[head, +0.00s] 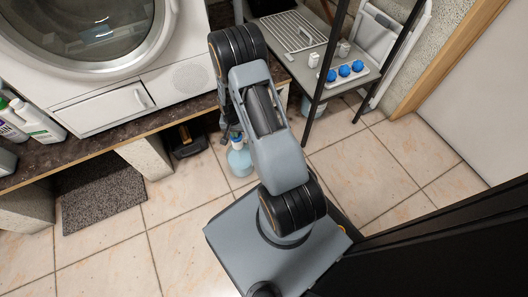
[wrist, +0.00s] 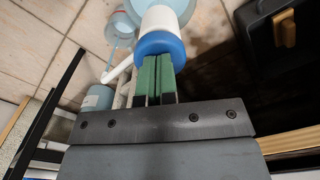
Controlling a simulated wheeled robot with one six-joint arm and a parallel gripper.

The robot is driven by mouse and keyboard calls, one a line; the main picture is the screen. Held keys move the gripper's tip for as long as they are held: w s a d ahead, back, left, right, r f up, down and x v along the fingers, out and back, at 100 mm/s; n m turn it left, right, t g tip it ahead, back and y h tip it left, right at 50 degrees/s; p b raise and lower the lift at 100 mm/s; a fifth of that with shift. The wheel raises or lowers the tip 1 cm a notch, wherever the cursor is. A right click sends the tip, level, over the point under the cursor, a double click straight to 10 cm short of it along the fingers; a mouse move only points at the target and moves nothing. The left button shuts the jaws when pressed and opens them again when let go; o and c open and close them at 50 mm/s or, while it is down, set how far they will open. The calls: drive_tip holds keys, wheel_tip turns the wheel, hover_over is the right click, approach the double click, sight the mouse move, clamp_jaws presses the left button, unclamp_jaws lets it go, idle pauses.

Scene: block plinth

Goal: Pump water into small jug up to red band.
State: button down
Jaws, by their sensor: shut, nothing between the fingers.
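A light-blue water bottle (head: 240,161) stands on the tiled floor in front of the plinth. In the wrist view the bottle (wrist: 194,10) carries a white pump neck (wrist: 160,20) with a blue top (wrist: 160,45). A white spout (wrist: 118,72) runs out to the left. In the head view my arm partly hides this spot.
A bluish container (wrist: 97,97) lies left of my fingers in the wrist view. A washing machine (head: 90,40) stands on the plinth (head: 80,148). A black object (head: 188,141) sits beneath. Floor tiles at right are clear.

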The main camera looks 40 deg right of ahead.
drive_tip(key=shift+f, duration=0.35)
drive_tip(key=shift+r, duration=0.1)
drive_tip(key=shift+r+p, duration=1.65)
drive_tip(key=shift+r, duration=0.55)
wheel_tip(320, 180, up, 6)
drive_tip(key=p, duration=0.4)
drive_tip(key=shift+p, duration=0.3)
